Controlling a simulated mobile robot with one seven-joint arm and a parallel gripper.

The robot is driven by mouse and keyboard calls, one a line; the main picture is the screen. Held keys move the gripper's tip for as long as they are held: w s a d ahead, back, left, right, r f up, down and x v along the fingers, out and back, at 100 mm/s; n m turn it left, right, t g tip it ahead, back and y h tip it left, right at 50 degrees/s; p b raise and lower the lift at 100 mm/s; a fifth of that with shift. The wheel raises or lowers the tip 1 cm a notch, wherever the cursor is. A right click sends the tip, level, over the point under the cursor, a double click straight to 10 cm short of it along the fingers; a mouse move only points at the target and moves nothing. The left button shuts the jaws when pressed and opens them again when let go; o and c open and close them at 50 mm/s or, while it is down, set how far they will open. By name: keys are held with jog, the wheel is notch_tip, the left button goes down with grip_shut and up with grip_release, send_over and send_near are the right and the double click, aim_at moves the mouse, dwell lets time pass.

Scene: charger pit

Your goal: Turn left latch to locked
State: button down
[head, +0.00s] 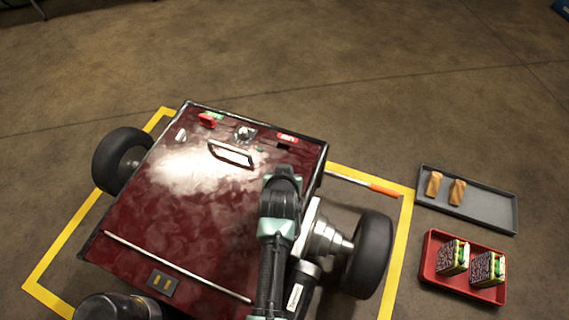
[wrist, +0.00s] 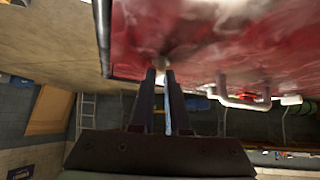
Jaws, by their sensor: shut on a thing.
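The dark red lid (head: 190,210) of a wheeled machine carries small fittings along its far edge. A small white latch-like piece (head: 181,135) stands at its far left. My gripper (head: 284,168) is low over the right part of the lid, its fingertips hidden behind my arm in the head view. In the wrist view, the fingers (wrist: 161,78) are close together on a small pale piece (wrist: 163,62) against the red surface, probably a latch. Its turn angle is hidden, and I cannot tell whether it is the left latch.
A raised handle (head: 230,153), a red lever (head: 207,121) and a round metal fitting (head: 245,133) are left of my gripper. A red label (head: 287,138) lies just beyond it. A grey tray (head: 490,208) and a red tray (head: 465,291) lie on the floor at right.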

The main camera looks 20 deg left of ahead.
jog(key=n+y, duration=0.1)
jog(key=n+g, duration=0.1)
jog(key=shift+w+d+n+y, duration=0.1)
jog(key=shift+d+n+y, duration=0.1)
jog(key=shift+n+y, duration=0.2)
jog(key=n+g+y+b, duration=0.1)
jog(key=n, duration=0.2)
jog(key=shift+w+d+f+n+g+y+b, duration=0.1)
jog(key=shift+w+f+n+g+y+b, duration=0.1)
jog(key=shift+n+g+y+b, duration=0.15)
jog(key=n+g+y+b, duration=0.1)
jog(key=n+b, duration=0.1)
jog(key=n+g+y+b, duration=0.1)
jog(key=n+g+b, duration=0.1)
jog(key=shift+w+d+n, duration=0.1)
jog(key=shift+w+n, duration=0.05)
jog(key=shift+n, duration=0.1)
jog(key=n+g+b, duration=0.2)
jog(key=n+b, duration=0.1)
jog(key=b, duration=0.1)
jog(key=shift+r+n+g, duration=0.1)
jog(key=shift+n+g, duration=0.2)
jog(key=shift+g, duration=0.05)
jog(key=c, duration=0.9)
grip_release()
jog(key=shift+r, duration=0.1)
